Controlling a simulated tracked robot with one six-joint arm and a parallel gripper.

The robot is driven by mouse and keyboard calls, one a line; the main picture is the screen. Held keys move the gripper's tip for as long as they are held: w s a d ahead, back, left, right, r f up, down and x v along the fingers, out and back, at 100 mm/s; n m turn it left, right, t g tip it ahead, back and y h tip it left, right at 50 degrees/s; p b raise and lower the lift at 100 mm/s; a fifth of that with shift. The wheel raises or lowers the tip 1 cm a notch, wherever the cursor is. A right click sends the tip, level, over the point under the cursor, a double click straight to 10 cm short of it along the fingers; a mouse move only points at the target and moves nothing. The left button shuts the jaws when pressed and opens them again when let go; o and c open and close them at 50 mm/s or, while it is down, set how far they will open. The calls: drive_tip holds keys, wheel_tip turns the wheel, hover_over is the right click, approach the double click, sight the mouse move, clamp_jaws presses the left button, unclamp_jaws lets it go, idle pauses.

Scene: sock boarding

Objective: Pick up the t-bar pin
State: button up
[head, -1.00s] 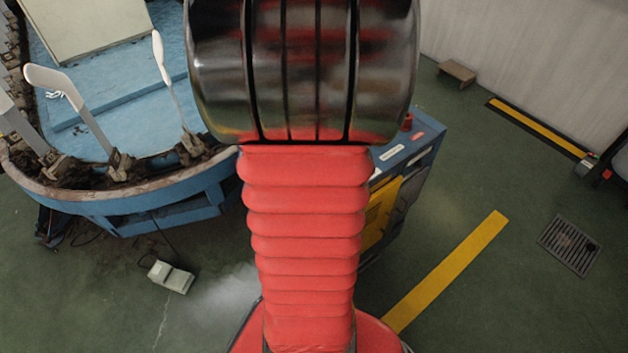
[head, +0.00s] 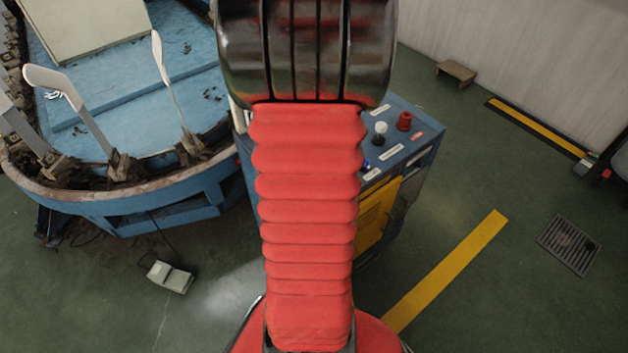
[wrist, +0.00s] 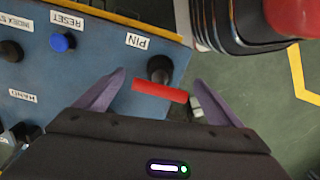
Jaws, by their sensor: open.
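The t-bar pin (wrist: 160,91) shows in the wrist view as a red crossbar with a round black part behind it, beside the PIN label on the blue control panel (wrist: 88,71). My gripper (wrist: 160,78) is open, with one purple finger to each side of the red bar. I cannot tell how far the fingertips are from the bar. In the head view, my arm hides the gripper and the pin. The control box (head: 405,175) shows there, partly behind my arm.
A black knob (wrist: 10,51) and a blue RESET button (wrist: 62,42) are on the panel. In the head view, a red knob (head: 404,121) and a white knob (head: 380,128) stand on the box. A blue machine with sock boards (head: 85,115) is at left. Green floor lies right.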

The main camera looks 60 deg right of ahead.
drive_tip(key=shift+f, duration=0.3)
drive_tip(key=shift+c, duration=0.5)
drive_tip(key=c, duration=1.1)
drive_tip(key=shift+r, duration=0.15)
drive_tip(key=shift+c, duration=0.2)
wheel_tip(320, 180, up, 10)
drive_tip(key=shift+f, duration=0.1)
wheel_tip(320, 180, up, 7)
idle(2.0)
